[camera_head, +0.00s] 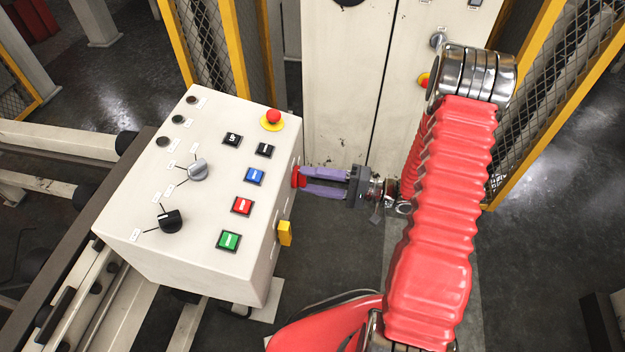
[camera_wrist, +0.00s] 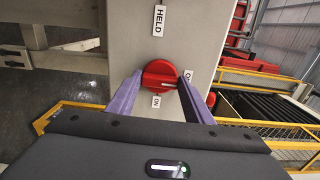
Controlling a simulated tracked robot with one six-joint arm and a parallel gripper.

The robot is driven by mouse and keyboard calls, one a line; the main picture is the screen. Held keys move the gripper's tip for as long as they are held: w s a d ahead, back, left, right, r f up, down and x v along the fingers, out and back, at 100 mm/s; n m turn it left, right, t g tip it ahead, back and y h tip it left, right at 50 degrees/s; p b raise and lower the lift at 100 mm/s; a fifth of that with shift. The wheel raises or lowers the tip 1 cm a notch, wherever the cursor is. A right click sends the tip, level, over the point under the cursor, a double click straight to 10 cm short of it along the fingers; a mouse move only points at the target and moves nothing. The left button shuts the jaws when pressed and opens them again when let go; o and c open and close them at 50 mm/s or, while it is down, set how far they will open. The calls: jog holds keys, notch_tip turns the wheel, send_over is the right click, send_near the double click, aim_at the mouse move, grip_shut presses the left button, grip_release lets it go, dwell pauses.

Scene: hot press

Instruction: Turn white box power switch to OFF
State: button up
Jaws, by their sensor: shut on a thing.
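The white box (camera_head: 190,190) stands left of my arm, with its buttons and knobs on top. Its red rotary switch (camera_head: 297,176) sits on the right side face. In the wrist view the red switch (camera_wrist: 160,76) is round with a raised bar and a light line on it, lying roughly horizontal. A small label (camera_wrist: 156,101) is just below it, and another small label, partly hidden by a finger, is at its right. My gripper (camera_head: 302,181) has purple fingers, one on each side of the red switch, shut on it. The fingers hide the switch's side edges.
A yellow part (camera_head: 285,233) sticks out of the same side face, nearer the front. A red emergency button (camera_head: 272,118) is on top. A tall pale cabinet (camera_head: 340,90) and yellow-framed mesh fence (camera_head: 545,80) stand behind.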

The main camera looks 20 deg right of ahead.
jog(key=shift+s+a+f, duration=0.1)
jog(key=shift+s+f, duration=0.05)
jog(key=shift+f, duration=0.05)
dwell(0.3)
jog(key=o, duration=1)
jog(key=shift+r, duration=0.1)
jog(key=shift+o, duration=0.2)
jog(key=shift+d, duration=0.2)
jog(key=v, duration=1.3)
jog(key=shift+s+d, duration=0.15)
jog(key=shift+d, duration=0.05)
